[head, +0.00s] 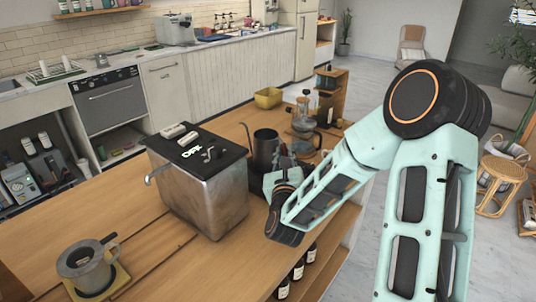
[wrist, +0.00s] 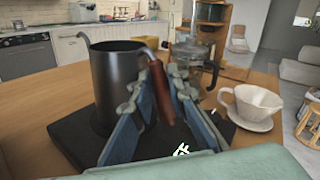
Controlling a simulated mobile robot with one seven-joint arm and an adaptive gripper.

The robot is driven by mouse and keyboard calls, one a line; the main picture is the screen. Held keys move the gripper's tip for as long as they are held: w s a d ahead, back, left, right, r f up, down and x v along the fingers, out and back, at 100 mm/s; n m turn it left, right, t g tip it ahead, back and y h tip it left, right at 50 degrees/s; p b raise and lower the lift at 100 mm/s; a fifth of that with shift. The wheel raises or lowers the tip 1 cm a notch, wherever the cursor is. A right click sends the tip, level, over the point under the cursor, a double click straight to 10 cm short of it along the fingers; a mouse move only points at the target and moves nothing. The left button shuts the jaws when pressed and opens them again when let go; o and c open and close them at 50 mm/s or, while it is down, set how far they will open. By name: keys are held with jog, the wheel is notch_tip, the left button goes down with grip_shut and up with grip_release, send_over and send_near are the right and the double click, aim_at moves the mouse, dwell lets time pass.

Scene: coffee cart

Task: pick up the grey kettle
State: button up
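The grey kettle (wrist: 118,85) is a dark cylinder with a thin gooseneck spout on the left and a brown handle. It stands upright on a black flat base (wrist: 72,133) in the wrist view. The kettle (head: 265,148) also shows in the head view, on the wooden counter right of the metal machine, partly hidden by my gripper. My gripper (wrist: 162,80) has its fingers on both sides of the brown handle (wrist: 160,93), which fills the gap between them. The fingers look closed on it. In the head view my gripper (head: 277,172) is partly hidden behind my arm.
A metal box-shaped machine (head: 205,192) stands left of the kettle. A glass coffee maker (head: 303,130) stands behind it. A white cup on a saucer (wrist: 256,103) is to the right. A grey dripper (head: 85,267) sits at front left. Bare counter lies in front.

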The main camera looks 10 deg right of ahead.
grip_shut()
jog(key=shift+r, duration=0.15)
